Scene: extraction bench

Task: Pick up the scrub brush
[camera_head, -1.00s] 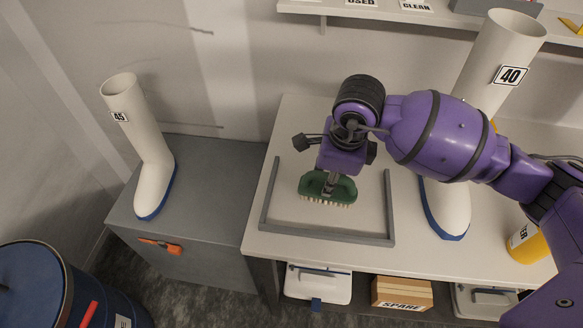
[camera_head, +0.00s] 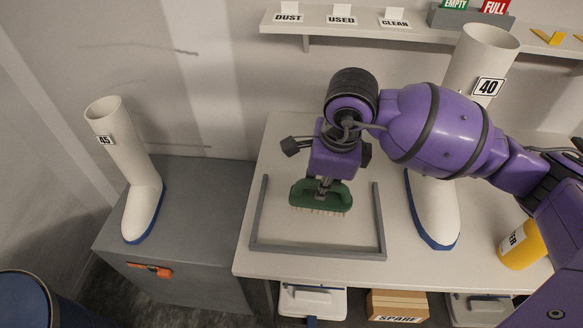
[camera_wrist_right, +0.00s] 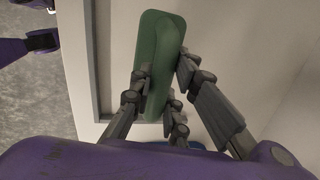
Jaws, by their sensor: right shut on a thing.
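The scrub brush (camera_head: 320,196) has a green body and pale bristles pointing down. In the head view it is within the outline of a grey frame (camera_head: 320,252) on the pale bench. My right gripper (camera_head: 323,183) is shut on the brush from above. The wrist view shows the green body (camera_wrist_right: 158,50) between the dark fingers of my right gripper (camera_wrist_right: 165,90). The brush looks roughly level; any gap under its bristles is hard to judge. My left gripper is not seen.
A white boot marked 40 (camera_head: 432,215) stands right of the frame, behind my right arm. A yellow container (camera_head: 524,246) is farther right. Another boot, marked 45 (camera_head: 140,195), stands on a grey cabinet (camera_head: 205,220) at left. A shelf (camera_head: 350,28) runs along the wall.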

